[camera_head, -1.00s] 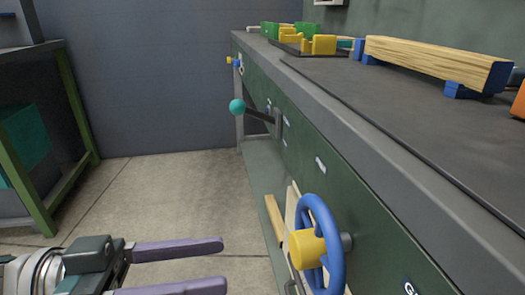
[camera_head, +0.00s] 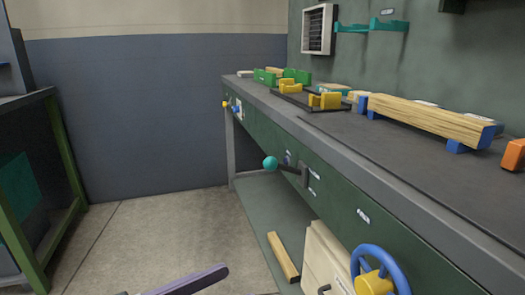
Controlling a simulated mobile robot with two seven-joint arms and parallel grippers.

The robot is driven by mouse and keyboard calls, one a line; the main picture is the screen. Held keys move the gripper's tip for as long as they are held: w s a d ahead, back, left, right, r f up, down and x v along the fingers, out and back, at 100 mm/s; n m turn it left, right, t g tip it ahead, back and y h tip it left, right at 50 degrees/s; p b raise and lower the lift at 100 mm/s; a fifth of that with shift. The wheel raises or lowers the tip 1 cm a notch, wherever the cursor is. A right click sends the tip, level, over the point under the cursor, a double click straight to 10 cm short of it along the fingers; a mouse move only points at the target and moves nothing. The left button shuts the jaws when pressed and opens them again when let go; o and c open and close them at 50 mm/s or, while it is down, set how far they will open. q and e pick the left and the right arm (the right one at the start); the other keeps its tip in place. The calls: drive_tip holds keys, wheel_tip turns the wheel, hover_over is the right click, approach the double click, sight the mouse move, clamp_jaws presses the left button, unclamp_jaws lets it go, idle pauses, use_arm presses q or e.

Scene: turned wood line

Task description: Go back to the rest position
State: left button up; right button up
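One purple finger of my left gripper (camera_head: 190,284) shows at the bottom edge of the head view. The rest of that gripper is cut off below, so its opening does not show. The finger is over the floor, left of the workbench (camera_head: 345,160), and touches nothing visible. My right gripper is not in view. On the bench front are a lever with a teal ball knob (camera_head: 271,163) and a blue handwheel with a yellow hub (camera_head: 377,281), partly cut off at the bottom.
A wooden beam (camera_head: 425,118) lies on blue supports on the bench top. Yellow and green holders (camera_head: 325,100) stand farther back. A wood piece (camera_head: 283,257) and a pale box (camera_head: 326,258) are below. A green-framed stand (camera_head: 62,150) is at left. Floor between is clear.

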use_arm(q)
drive_tip(key=s+a+r+n+t+y+p, duration=0.1)
drive_tip(key=a+r+n+y+p, duration=0.15)
drive_tip(key=r+y+p, duration=0.35)
drive_tip(key=a+r+n+y+p, duration=0.1)
drive_tip(key=r+n+y+p, duration=0.25)
drive_tip(key=r+p, duration=0.45)
drive_tip(key=s+a+r+g+y+p, duration=0.1)
drive_tip(key=s+a+r+g+p, duration=0.25)
drive_tip(key=s, duration=0.25)
drive_tip(key=s+a+r+n+g+y+p, duration=0.1)
drive_tip(key=s+a+r+g+y+p, duration=0.15)
drive_tip(key=s+p, duration=0.2)
drive_tip(key=s+a+r+g+y+p, duration=0.1)
drive_tip(key=s+a+r+g+p, duration=0.1)
drive_tip(key=s+a+r+p, duration=0.3)
drive_tip(key=w+p+v, duration=0.2)
drive_tip(key=p+v, duration=0.9)
drive_tip(key=w+r+p+v, duration=0.1)
drive_tip(key=w+p+v, duration=0.2)
drive_tip(key=p+v, duration=0.9)
drive_tip(key=w+d+r+p+v, duration=0.1)
drive_tip(key=w+p+v, duration=0.2)
drive_tip(key=p+v, duration=0.8)
drive_tip(key=shift+r+p, duration=0.4)
drive_tip(key=shift+p, duration=0.05)
